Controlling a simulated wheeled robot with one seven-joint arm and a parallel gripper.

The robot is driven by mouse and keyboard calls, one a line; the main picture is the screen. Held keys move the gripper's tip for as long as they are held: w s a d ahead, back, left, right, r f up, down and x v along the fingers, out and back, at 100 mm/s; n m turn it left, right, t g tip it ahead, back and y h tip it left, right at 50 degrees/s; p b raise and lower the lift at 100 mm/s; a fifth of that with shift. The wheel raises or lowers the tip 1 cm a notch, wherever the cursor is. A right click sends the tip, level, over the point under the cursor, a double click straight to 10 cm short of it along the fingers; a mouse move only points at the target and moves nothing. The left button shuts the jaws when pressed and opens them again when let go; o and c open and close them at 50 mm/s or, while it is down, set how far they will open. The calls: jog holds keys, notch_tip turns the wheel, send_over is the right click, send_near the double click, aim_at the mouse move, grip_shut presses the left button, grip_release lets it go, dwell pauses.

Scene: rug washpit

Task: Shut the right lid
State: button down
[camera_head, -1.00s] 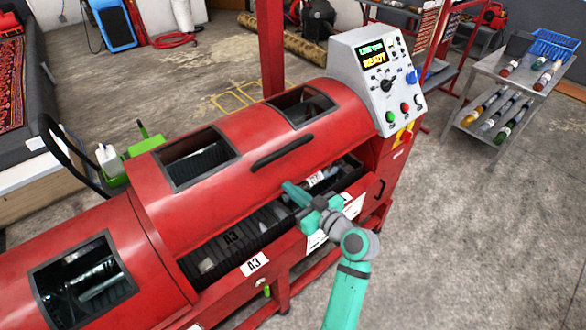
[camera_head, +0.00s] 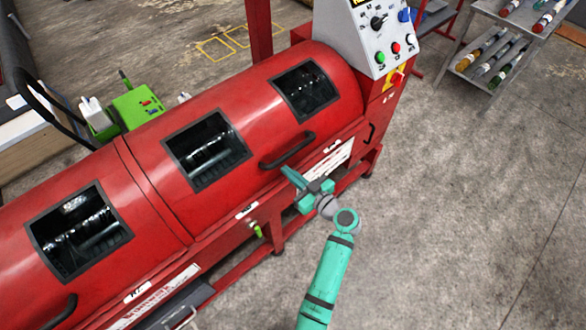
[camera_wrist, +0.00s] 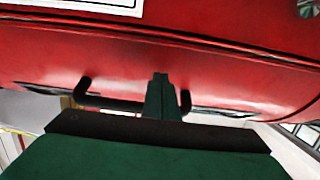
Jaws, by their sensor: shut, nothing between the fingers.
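The right lid (camera_head: 250,110) is a curved red cover with two dark-framed windows and a black bar handle (camera_head: 287,150) near its front edge. In the head view its lower edge lies down along the machine's front, and no gap shows under it. My gripper (camera_head: 290,174) is shut and empty, just below and in front of the handle. In the wrist view the shut fingers (camera_wrist: 160,85) are in front of the handle (camera_wrist: 110,103) between its two posts; I cannot tell whether they touch it.
The left lid (camera_head: 130,190) beside it is also down. A grey control panel (camera_head: 370,35) stands at the machine's right end. A green box (camera_head: 138,105) is behind the machine. A metal cart (camera_head: 500,45) stands at the upper right. The floor at the right is clear.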

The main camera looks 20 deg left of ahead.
dwell(0.4)
jog(key=v, duration=1.1)
jog(key=s+f+m+t+h, duration=0.2)
jog(key=s+f+m+h, duration=0.35)
jog(key=f, duration=0.45)
jog(key=s+d+f+m+t+h, duration=0.1)
jog(key=s+d+f+m+h, duration=0.15)
jog(key=s, duration=0.25)
jog(key=s+d+f+m+h, duration=0.1)
jog(key=s+m+h, duration=0.15)
jog(key=s, duration=0.35)
jog(key=s+d+r+m+t+h, duration=0.1)
jog(key=s+d+r+m+h, duration=0.25)
jog(key=s, duration=0.55)
jog(key=s+d+r+n+t, duration=0.1)
jog(key=s+r, duration=0.2)
jog(key=r, duration=0.4)
jog(key=s+r+n+t, duration=0.1)
jog(key=s+r, duration=0.3)
jog(key=r, duration=0.4)
jog(key=shift+d+t, duration=0.35)
jog(key=shift+t, duration=0.25)
jog(key=shift+d, duration=0.15)
